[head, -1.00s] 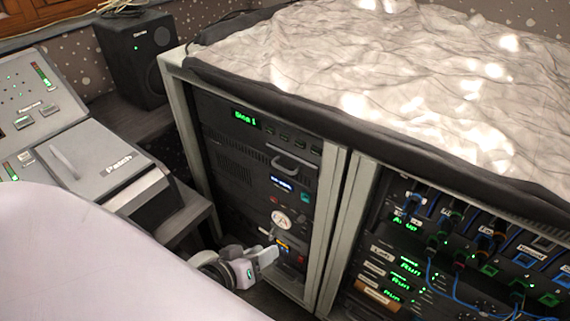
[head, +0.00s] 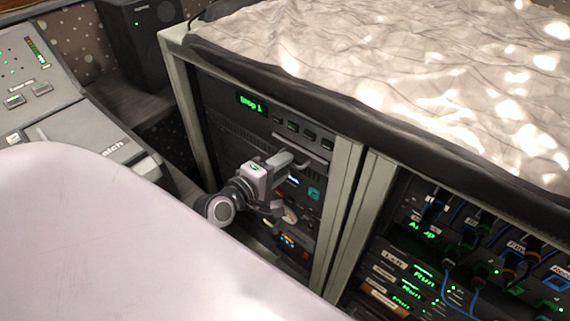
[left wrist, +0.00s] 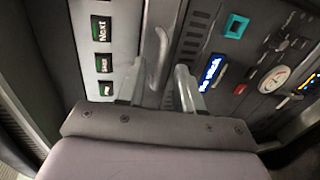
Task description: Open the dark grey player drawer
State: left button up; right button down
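The dark grey player drawer (head: 237,143) is in the left rack bay, below the panel with the green "Step 1" display. It appears shut. Its grey bar handle (left wrist: 156,62) shows in the left wrist view; in the head view my gripper partly covers it. My left gripper (head: 282,183) is at the drawer front. In the left wrist view its two fingers (left wrist: 158,92) are apart, one on each side of the handle's near end. I cannot tell whether either finger touches the bar. My right gripper is not in view.
Below the handle are a blue-lit display (left wrist: 211,72), a teal button (head: 314,193) and a round dial (left wrist: 274,79). Rack posts (head: 340,205) flank the bay. Cabled units (head: 460,250) fill the right bay. A crumpled cloth (head: 400,70) covers the top. A console (head: 75,130) stands left.

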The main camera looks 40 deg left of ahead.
pick_arm(q)
jog(key=shift+w+f, duration=0.2)
jog(key=shift+w, duration=0.5)
jog(key=shift+c, duration=0.3)
grip_shut()
dwell(0.8)
